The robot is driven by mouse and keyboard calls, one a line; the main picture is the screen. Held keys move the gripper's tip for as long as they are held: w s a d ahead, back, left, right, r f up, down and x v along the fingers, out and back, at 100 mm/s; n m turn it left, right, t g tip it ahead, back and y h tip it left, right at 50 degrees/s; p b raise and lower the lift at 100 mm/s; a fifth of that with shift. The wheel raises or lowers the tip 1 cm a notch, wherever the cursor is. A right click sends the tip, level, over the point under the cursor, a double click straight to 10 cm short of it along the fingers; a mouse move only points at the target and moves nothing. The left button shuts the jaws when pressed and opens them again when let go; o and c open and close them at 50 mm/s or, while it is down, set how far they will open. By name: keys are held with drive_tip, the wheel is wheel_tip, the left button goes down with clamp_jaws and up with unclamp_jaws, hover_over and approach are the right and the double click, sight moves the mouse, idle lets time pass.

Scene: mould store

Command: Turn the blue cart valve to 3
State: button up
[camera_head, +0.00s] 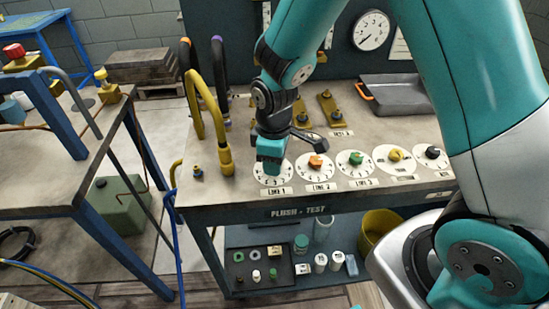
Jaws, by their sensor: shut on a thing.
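A row of white round dials with knobs runs along the front of the flush-and-test bench (235,213). My gripper (269,164) points down over the leftmost dial (273,179), labelled LINE 1, and is shut on its knob. The gripper hides that knob, so I cannot see its colour or which number it points to. To the right are an orange knob (316,161), a green knob (355,158), a yellow knob (395,155) and a black knob (433,152), each on its own dial.
A yellow hose (221,130) stands just left of the gripper. Brass fittings (329,107) and a grey tray (398,95) lie behind the dials. A lower shelf holds a dark tray (239,278) and jars. A blue-framed table (62,185) stands at left.

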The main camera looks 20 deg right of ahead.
drive_tip(key=m+p, duration=0.1)
drive_tip(key=m, duration=0.3)
drive_tip(key=shift+r, duration=0.1)
drive_tip(key=m+p, duration=0.1)
drive_tip(key=m, duration=0.6)
drive_tip(key=shift+m, duration=0.4)
drive_tip(key=shift+w+a+m+p, duration=0.1)
drive_tip(key=shift+m+p, duration=0.4)
drive_tip(key=shift+m, duration=1.3)
drive_tip(key=o, duration=0.9)
